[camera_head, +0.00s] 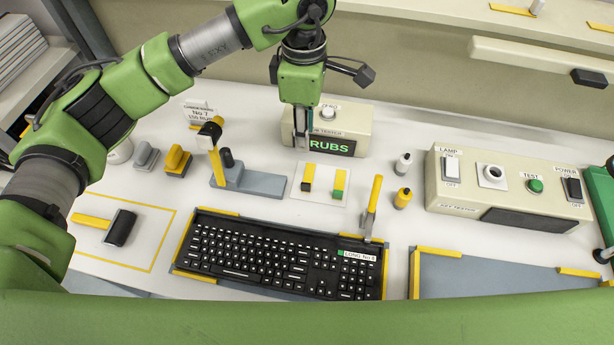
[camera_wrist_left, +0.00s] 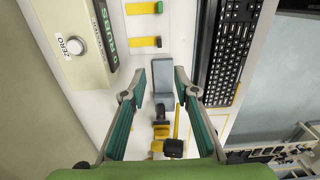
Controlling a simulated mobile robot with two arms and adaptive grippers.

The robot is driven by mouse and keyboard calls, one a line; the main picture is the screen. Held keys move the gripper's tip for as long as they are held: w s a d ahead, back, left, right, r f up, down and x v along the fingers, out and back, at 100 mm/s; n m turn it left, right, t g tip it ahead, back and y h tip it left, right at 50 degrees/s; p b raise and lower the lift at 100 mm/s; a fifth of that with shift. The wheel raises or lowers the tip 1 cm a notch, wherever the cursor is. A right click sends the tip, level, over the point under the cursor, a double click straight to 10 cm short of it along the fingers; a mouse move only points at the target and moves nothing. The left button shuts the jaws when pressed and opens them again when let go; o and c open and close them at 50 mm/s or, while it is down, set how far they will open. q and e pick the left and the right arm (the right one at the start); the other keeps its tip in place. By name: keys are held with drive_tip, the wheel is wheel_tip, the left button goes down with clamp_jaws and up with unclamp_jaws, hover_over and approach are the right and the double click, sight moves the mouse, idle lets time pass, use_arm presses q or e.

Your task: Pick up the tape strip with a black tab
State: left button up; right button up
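The tape strip with a black tab (camera_head: 309,175) is yellow and lies on a small white card, its black end toward the keyboard. In the left wrist view the same black-tab strip (camera_wrist_left: 143,42) is near the top. A matching strip with a green tab (camera_head: 340,180) lies to its right on the card. My left gripper (camera_head: 301,142) points down behind the card, in front of the tester box. In the left wrist view its two fingers (camera_wrist_left: 158,90) are spread apart with nothing held, and the strip is beyond their tips. I do not make out my right gripper.
A grey stand (camera_head: 247,180) with yellow and black tools is left of the card. The RUBS tester box (camera_head: 354,122) is behind. A black keyboard (camera_head: 280,257) lies in front, with an upright yellow-handled tool (camera_head: 375,195) and small bottles (camera_head: 402,197) to the right.

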use_arm(q)
wheel_tip(320, 180, down, 4)
drive_tip(key=b, duration=0.3)
use_arm(e)
wheel_tip(320, 180, down, 6)
drive_tip(key=s+r+b, duration=0.1)
drive_tip(key=s, duration=0.1)
use_arm(q)
drive_tip(key=p, duration=0.2)
hover_over(306, 184)
wheel_tip(306, 184, down, 10)
drive_tip(key=shift+a+r, duration=0.1)
drive_tip(key=shift+r, duration=0.15)
drive_tip(key=shift+f+p, duration=0.3)
drive_tip(key=shift+f, duration=0.15)
wheel_tip(306, 184, down, 4)
drive_tip(key=shift+r+p, duration=0.15)
drive_tip(key=shift+p, duration=0.75)
drive_tip(key=shift+f, duration=0.45)
use_arm(e)
drive_tip(key=r, duration=0.2)
drive_tip(key=w+r, duration=0.1)
drive_tip(key=r, duration=0.1)
drive_tip(key=shift+d+r, duration=0.2)
use_arm(q)
drive_tip(key=shift+c, duration=0.4)
clamp_jaws()
